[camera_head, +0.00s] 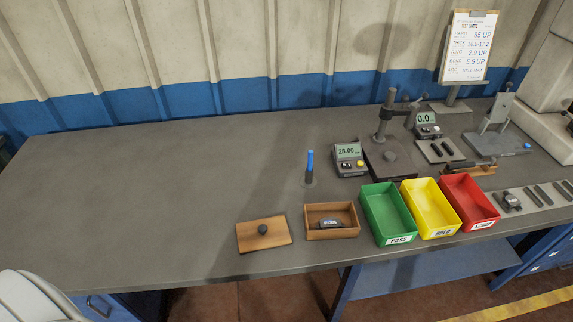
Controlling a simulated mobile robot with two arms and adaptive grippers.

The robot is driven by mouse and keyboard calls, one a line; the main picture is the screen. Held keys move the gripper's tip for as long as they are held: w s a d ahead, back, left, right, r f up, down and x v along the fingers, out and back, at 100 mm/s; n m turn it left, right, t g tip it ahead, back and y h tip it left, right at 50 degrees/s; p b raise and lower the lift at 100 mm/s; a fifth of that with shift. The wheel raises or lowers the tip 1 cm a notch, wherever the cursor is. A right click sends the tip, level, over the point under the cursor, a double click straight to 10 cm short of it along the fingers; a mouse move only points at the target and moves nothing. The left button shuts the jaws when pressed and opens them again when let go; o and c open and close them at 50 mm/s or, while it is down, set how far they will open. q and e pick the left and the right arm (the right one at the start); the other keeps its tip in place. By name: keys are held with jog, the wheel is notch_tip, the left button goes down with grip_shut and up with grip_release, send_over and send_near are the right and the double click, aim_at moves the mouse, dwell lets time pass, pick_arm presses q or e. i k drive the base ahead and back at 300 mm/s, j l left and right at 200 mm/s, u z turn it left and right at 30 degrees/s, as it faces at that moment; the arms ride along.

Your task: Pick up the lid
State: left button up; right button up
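The lid (280,240) is a flat brown wooden board with a dark round knob (262,229) on top. It lies flat on the grey bench near the front edge, left of an open wooden box (332,233). The box holds a small grey device with a display (330,223). The lid and box are apart by a small gap. Neither gripper shows in the head view. A white rounded part at the lower left corner may be mine.
Green (407,228), yellow (447,225) and red (487,215) bins stand right of the box. A blue-topped upright tool (310,167), a gauge reading 28.00 (349,158) and a stand (388,125) are behind. The bench's left (130,190) is clear.

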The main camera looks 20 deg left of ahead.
aim_at(255, 235)
jog(key=u, duration=0.9)
